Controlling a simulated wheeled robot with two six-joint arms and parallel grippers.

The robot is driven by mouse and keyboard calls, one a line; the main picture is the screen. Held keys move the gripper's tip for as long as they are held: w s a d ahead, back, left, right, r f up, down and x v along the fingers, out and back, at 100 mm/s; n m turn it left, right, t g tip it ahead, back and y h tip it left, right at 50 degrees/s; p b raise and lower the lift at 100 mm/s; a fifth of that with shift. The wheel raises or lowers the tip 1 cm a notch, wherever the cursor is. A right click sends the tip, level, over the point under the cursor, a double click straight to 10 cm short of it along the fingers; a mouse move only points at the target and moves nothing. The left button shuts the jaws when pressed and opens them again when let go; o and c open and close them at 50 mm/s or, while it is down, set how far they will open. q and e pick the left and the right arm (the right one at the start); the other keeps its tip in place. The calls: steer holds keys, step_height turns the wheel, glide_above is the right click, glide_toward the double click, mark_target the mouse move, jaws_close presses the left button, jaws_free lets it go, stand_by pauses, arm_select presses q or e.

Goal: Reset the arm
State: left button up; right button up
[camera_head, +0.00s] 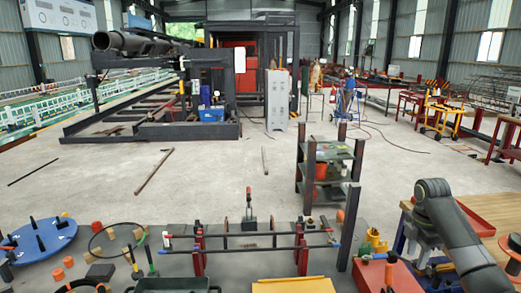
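My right arm (452,232) comes in from the lower right, dark grey, and bends at a rounded joint. Its gripper (418,247) points down beside the wooden table's left edge, partly hidden by the arm. The fingertips are too small and too covered to tell whether they are open. I see nothing clearly held in it. My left arm and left gripper are not in view.
A rebar stand (250,240) with red clamps is in front. A blue round board (38,240) is at left. A dark shelf (330,170) stands right of centre. A red box (385,276) and wooden table (485,205) lie near the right arm. The middle floor is mostly open.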

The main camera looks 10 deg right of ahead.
steer(key=s+a+f+m+t+h, duration=0.1)
steer(key=s+a+f+m, duration=0.2)
steer(key=s+a+f, duration=0.45)
steer(key=s+a+f+m, duration=0.2)
steer(key=s+a+f, duration=0.3)
steer(key=f, duration=0.6)
steer(key=s+a+r+m+t, duration=0.1)
steer(key=s+a+m+t, duration=0.1)
steer(key=s+a+m, duration=0.6)
steer(key=s+a+r+m+t, duration=0.1)
steer(key=s+a+r+m, duration=0.15)
steer(key=s, duration=1.05)
step_height(320, 180, down, 26)
steer(key=d+m+g, duration=0.1)
steer(key=d, duration=0.1)
steer(key=s+a+f+g, duration=0.1)
steer(key=s+f, duration=1.3)
steer(key=f, duration=0.1)
steer(key=shift+s+f+g+y, duration=0.3)
